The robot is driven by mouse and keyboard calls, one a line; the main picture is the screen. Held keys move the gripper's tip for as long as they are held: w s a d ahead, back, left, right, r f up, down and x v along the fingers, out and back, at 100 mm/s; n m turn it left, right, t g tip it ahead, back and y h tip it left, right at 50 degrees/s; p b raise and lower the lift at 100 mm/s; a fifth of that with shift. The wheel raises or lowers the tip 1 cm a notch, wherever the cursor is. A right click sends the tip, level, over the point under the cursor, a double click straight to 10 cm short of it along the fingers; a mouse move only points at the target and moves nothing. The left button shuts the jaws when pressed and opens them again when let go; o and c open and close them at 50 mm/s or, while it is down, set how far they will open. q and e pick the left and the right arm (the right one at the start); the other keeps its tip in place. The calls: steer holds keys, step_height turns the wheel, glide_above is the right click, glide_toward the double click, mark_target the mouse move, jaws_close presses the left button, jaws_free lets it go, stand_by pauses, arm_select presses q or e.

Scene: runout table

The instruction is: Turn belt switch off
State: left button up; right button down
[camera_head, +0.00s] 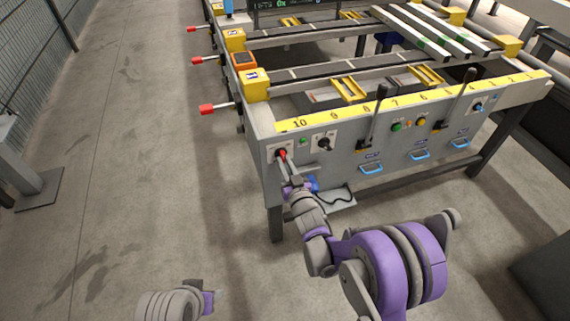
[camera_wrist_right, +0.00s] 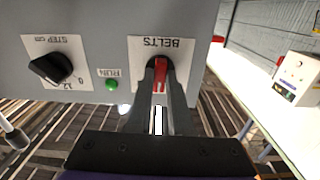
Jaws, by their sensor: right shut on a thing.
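The belt switch is a red handle on a black round base, on a white plate marked BELTS upside down in the right wrist view. The belt switch (camera_wrist_right: 160,72) stands about upright in that view, between the fingers of my right gripper (camera_wrist_right: 160,85). In the head view the belt switch (camera_head: 283,153) is at the left end of the table's front panel, and my right gripper (camera_head: 285,163) reaches it from below. The gripper is shut on the red handle. The fingers hide part of the base.
Beside the switch are a green RUN lamp (camera_wrist_right: 111,85) and a black STEP knob (camera_wrist_right: 50,68). Black levers (camera_head: 377,115) and blue handles (camera_head: 371,169) are farther right on the panel. Red-tipped rods (camera_head: 207,109) stick out left.

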steer(key=n, duration=0.4)
steer(key=shift+n, duration=0.3)
steer(key=n, duration=0.4)
steer(key=shift+n, duration=0.3)
steer(key=c, duration=0.8)
jaws_free()
steer(key=shift+s+d, duration=0.1)
steer(key=v, duration=1)
steer(key=shift+s+d+r, duration=0.1)
steer(key=shift+s, duration=0.2)
